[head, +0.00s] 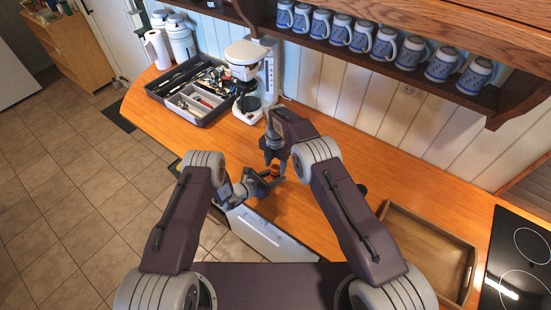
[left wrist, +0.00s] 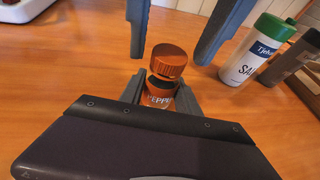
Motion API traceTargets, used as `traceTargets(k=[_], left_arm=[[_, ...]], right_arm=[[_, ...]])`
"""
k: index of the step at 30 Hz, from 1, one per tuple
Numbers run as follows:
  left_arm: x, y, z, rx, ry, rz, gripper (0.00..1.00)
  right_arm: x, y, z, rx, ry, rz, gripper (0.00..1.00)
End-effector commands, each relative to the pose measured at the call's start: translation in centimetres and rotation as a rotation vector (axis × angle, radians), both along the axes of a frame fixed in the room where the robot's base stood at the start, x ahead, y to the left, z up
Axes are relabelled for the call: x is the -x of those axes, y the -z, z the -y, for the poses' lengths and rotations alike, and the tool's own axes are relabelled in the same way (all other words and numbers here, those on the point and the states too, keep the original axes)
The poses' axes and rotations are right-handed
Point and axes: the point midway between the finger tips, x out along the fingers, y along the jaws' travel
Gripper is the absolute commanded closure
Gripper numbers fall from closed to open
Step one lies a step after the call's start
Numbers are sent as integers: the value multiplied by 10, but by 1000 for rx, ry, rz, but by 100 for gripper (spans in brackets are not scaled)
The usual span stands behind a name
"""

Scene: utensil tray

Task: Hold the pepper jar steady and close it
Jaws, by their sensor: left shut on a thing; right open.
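The pepper jar (left wrist: 160,95) stands upright between the fingers of my left gripper (left wrist: 158,100), which is shut on it. In the head view the small orange jar top (head: 275,172) shows between my left gripper (head: 271,179) and right gripper (head: 275,158).
A white jar with a green cap (left wrist: 258,50) and a dark jar (left wrist: 292,60) stand to the right in the wrist view. A coffee maker (head: 248,80) and a grey utensil tray (head: 192,93) are at the back left. An empty wooden tray (head: 425,255) lies to the right.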

Motion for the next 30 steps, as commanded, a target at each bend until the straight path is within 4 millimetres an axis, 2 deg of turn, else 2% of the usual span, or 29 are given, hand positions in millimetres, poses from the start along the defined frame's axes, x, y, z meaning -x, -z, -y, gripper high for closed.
traceTargets(k=[4,11,14,15,17,22,26,30], left_arm=[[1,1,0,-2,0,-3,100],[1,1,0,-2,0,-3,100],[1,1,0,-1,0,-2,100],[1,1,0,-1,0,-2,100],[1,1,0,-1,0,-2,100],[0,1,0,-1,0,-2,100],[0,1,0,-1,0,-2,100],[0,1,0,-1,0,-2,100]], right_arm=[[0,7,0,-1,0,1,49],[0,7,0,0,0,1,49],[0,7,0,0,0,1,74],[0,7,0,0,0,1,85],[0,7,0,0,0,1,100],[0,7,0,0,41,1,100],[0,7,0,0,317,0,100],[0,7,0,0,792,0,100]])
